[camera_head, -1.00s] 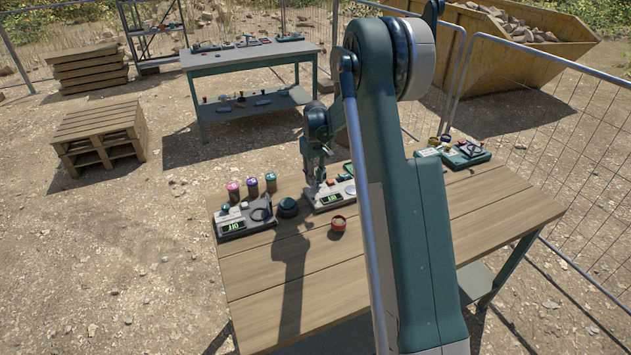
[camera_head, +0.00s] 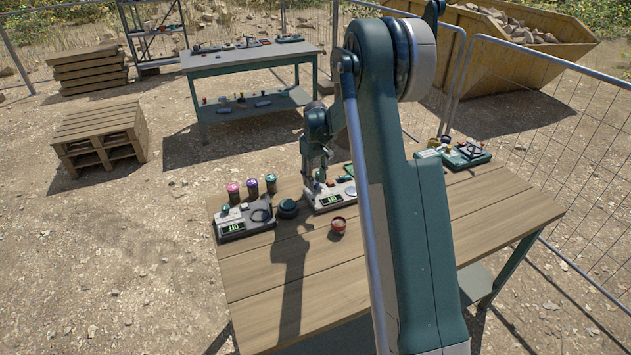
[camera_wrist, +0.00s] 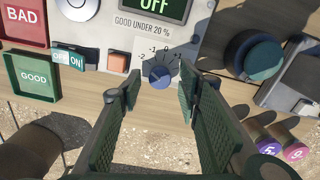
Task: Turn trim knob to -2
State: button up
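The trim knob (camera_wrist: 160,75) is a small blue round knob on the light panel of a device in the wrist view. Marks including -2, -1 and 0 curve above it; which mark it points at I cannot tell. My gripper (camera_wrist: 161,90) is open, its green padded fingertips on either side of the knob with gaps visible. Above the knob, the panel's screen (camera_wrist: 158,8) reads OFF. In the head view, the device (camera_head: 331,197) stands on the wooden table with my gripper (camera_head: 312,184) over its left part, hiding the knob.
Another device (camera_head: 243,222) and several jars (camera_head: 252,187) stand left. The table's front is clear.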

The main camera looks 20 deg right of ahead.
aim_at(316, 183)
notch_tip(316, 183, up, 12)
jog(key=shift+f, duration=0.15)
dwell(0.5)
dwell(0.5)
jog(key=s+a+r+t, duration=0.1)
jog(key=s+a+r, duration=0.3)
jog(key=s+r, duration=0.3)
jog(key=s+a+r+m+t, duration=0.1)
jog(key=s+a+r, duration=0.3)
jog(key=s, duration=0.6)
jog(key=s+a+r+t, duration=0.2)
jog(key=s+a+r, duration=0.35)
jog(key=s, duration=0.25)
jog(key=s+a+f+t, duration=0.1)
jog(key=s+a+f, duration=0.1)
jog(key=s, duration=1)
jog(key=s+a+f+m+t+b, duration=0.1)
jog(key=s+a+f+t, duration=0.1)
jog(key=s, duration=1.1)
jog(key=shift+a+f+m, duration=0.3)
jog(key=shift+a+f, duration=0.25)
jog(key=shift+a, duration=0.45)
